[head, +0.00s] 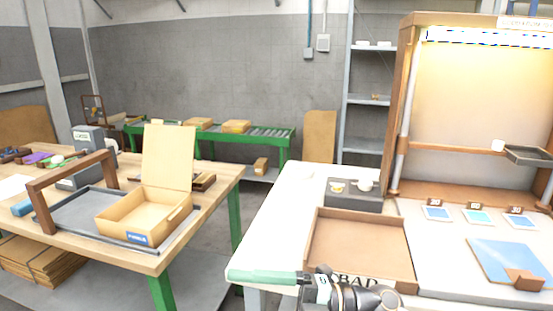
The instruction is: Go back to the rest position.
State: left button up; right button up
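A dark grey and black arm end with a white label, which looks like my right gripper (322,288), shows at the bottom edge, in front of the tan tray. A green bar (262,277) with a rounded left end lies across the front edge of the white table. Its right end meets the dark parts. I cannot tell whether the fingers hold it, as they are not clearly visible. My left gripper is out of view. No buffing brush can be made out for certain.
The white table (283,217) bears a tan tray (357,238) marked BAD, a dark grey box (350,198) and a lit wooden booth (402,110). At left, a wooden table (222,187) holds an open box (140,215) on a grey tray. Floor shows between the tables.

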jog(key=w+d+f+m+t+h, duration=0.2)
jog(key=d+f+m+t+h, duration=0.55)
jog(key=m, duration=0.55)
jog(key=w+d+f+m+t+h, duration=0.2)
jog(key=d+f+m+t+h, duration=0.25)
jog(key=f+m+t, duration=0.65)
jog(key=s+d+f+m+g+h, duration=0.25)
jog(key=s+f+g, duration=0.25)
jog(key=s+f, duration=0.3)
jog(key=s+d+f+m+g+h, duration=0.2)
jog(key=s+d+f+m+g, duration=0.2)
jog(key=s+f, duration=0.45)
pick_arm(q)
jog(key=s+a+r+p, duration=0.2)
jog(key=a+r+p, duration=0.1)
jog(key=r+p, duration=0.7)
jog(key=p, duration=0.4)
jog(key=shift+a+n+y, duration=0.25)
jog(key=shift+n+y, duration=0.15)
pick_arm(e)
notch_tip(320, 180, up, 10)
jog(key=d, duration=0.3)
jog(key=shift+s+m, duration=0.15)
jog(key=shift+m, duration=0.2)
jog(key=shift+h, duration=0.25)
